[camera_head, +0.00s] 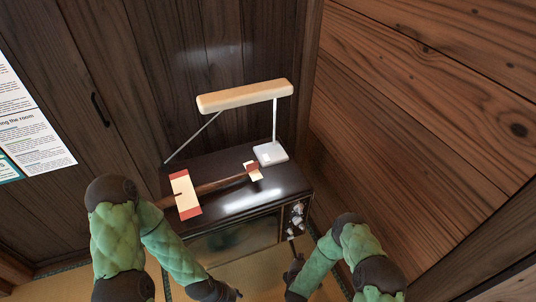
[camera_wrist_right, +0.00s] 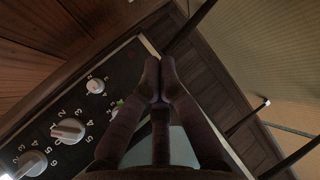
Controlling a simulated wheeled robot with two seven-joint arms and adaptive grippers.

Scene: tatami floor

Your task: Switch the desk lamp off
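The desk lamp has a long cream head (camera_head: 245,97), a thin white post and a white base (camera_head: 270,154). It stands on the dark top of an old television (camera_head: 225,165), at the back right. A small lighter patch shows on the base; I cannot make out a switch. A bright glare lies on the television top, and the lamp's underside is hidden. My right gripper (camera_head: 291,240) is in front of the television's knobs, below the lamp base. In the right wrist view its fingers (camera_wrist_right: 160,72) are together and empty. My left gripper (camera_head: 238,294) is low at the bottom edge, its fingers unclear.
The television's control panel (camera_wrist_right: 75,125) has several white knobs. A brown rod with cream and red pieces (camera_head: 185,194) lies on the television top, left of the lamp. Wooden walls (camera_head: 420,120) stand close behind and right. Printed sheets (camera_head: 35,140) hang left.

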